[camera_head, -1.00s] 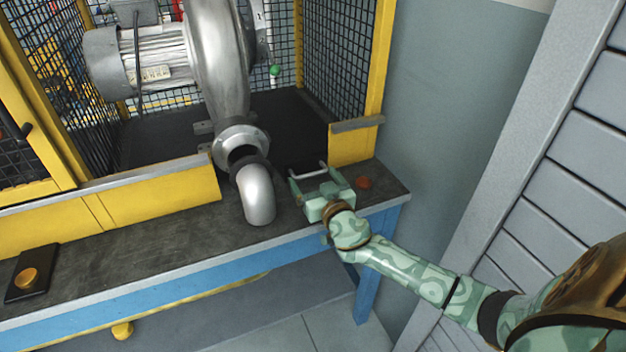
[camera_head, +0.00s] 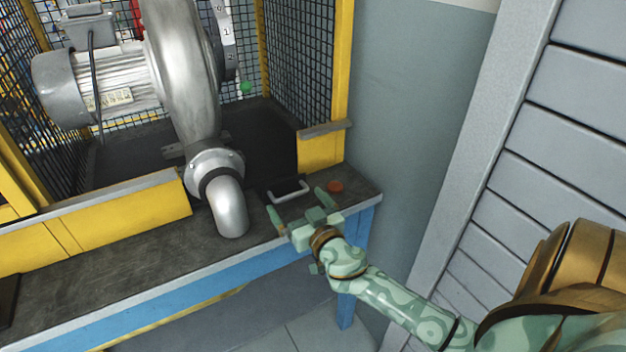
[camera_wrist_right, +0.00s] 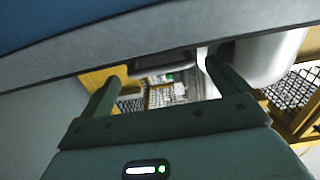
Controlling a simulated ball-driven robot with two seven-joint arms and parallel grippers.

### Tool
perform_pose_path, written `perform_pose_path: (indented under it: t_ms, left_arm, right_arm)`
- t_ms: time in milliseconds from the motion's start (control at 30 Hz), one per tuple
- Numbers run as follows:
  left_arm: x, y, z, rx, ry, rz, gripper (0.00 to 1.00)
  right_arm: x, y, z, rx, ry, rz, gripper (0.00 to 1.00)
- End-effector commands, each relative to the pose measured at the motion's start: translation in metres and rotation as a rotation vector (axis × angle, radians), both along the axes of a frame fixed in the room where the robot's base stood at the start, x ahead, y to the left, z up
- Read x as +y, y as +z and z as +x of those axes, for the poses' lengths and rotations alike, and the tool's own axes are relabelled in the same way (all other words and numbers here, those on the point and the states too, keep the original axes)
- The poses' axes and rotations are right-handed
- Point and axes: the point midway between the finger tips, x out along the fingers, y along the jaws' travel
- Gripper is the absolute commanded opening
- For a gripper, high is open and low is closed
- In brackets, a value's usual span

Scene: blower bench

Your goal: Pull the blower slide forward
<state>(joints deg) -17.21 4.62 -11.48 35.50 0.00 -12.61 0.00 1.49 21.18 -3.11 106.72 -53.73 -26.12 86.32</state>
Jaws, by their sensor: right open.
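The blower (camera_head: 190,80) stands in the yellow cage, with its curved outlet pipe (camera_head: 229,205) bending down over the bench. To the right of the pipe is the slide's pale bar handle (camera_head: 291,191), on a dark plate at the bench. My right gripper (camera_head: 296,199) is open in front of the handle, its green fingers spread toward the handle's two ends. The handle appears at or just beyond the fingertips; contact cannot be made out. The right wrist view shows the open fingers (camera_wrist_right: 163,70), with a dark part between them and the pipe (camera_wrist_right: 270,58) beside them. My left gripper is not in view.
A grey slatted surface (camera_head: 560,150) is at the right. The bench top left of the pipe is mostly clear.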

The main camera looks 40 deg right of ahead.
Motion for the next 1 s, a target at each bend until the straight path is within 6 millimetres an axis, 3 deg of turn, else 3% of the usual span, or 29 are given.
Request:
perform_pose_path:
  t_ms: [400, 600, 767, 1000]
  left_arm:
    - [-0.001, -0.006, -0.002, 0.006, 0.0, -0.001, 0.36]
    - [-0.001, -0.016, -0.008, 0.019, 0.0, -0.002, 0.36]
    - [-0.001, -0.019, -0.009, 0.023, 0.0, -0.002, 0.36]
    - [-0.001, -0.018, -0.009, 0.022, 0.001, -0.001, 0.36]
  right_arm:
    - [0.023, -0.004, -0.101, 0.006, -0.005, 0.005, 1.0]
    - [0.033, -0.005, -0.138, 0.006, -0.004, 0.004, 1.0]
    - [0.036, -0.002, -0.151, 0.003, -0.002, 0.001, 1.0]
    - [0.036, 0.0, -0.152, 0.001, -0.001, -0.001, 1.0]
